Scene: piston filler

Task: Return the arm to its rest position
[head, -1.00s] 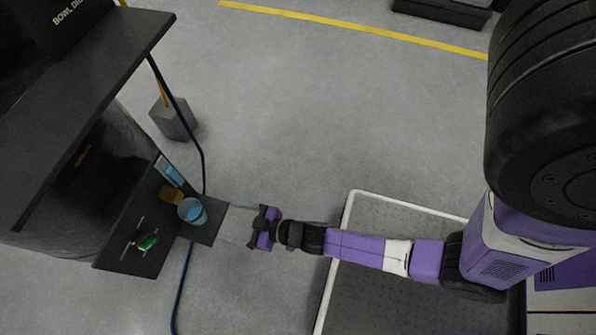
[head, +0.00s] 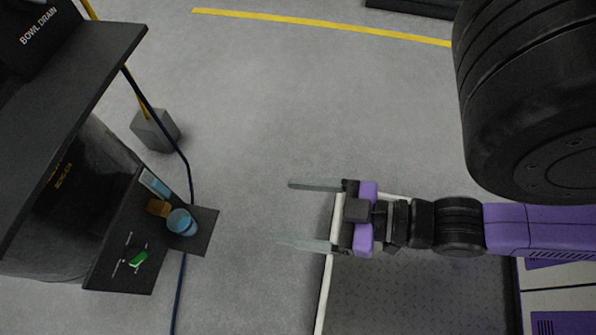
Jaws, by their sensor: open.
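My gripper (head: 312,215) is open and empty, with its two long grey fingers spread apart and pointing left. It is over the floor at the near edge of my base, clear of the machine on the left. My purple and black arm (head: 450,226) runs from it to the right, drawn in close to my body.
The piston filler (head: 85,130) stands at the left. A grey block (head: 155,130) and dark hose stand behind. Floor between is free.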

